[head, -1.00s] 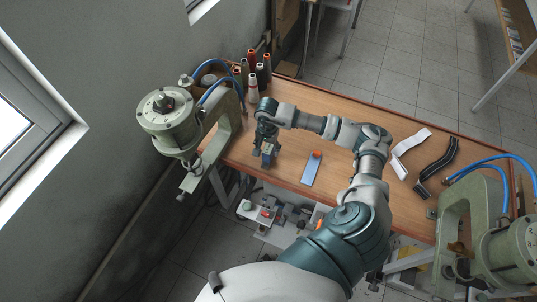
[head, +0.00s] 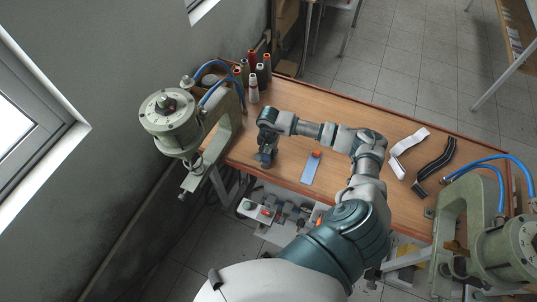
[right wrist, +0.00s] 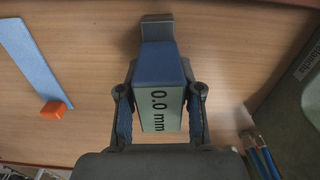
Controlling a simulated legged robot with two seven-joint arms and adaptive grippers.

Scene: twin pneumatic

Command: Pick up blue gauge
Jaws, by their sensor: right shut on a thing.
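The blue gauge (right wrist: 160,70) has a pale display reading "0.0 mm" and a grey jaw at its far end in the right wrist view. My right gripper (right wrist: 160,105) is shut on it, one finger on each side. In the head view my right gripper (head: 266,144) points down near the left front part of the wooden table (head: 345,120). The gauge (head: 264,158) shows there only as a small blue and grey shape, partly hidden by the gripper. I cannot tell whether it touches the table. My left gripper is not in view.
A flat blue strip (head: 310,170) with an orange block (head: 316,153) lies right of the gripper. Green pneumatic presses stand at the left (head: 170,125) and right (head: 500,245). Thread spools (head: 253,85) stand behind. White (head: 408,141) and black (head: 436,165) strips lie at right.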

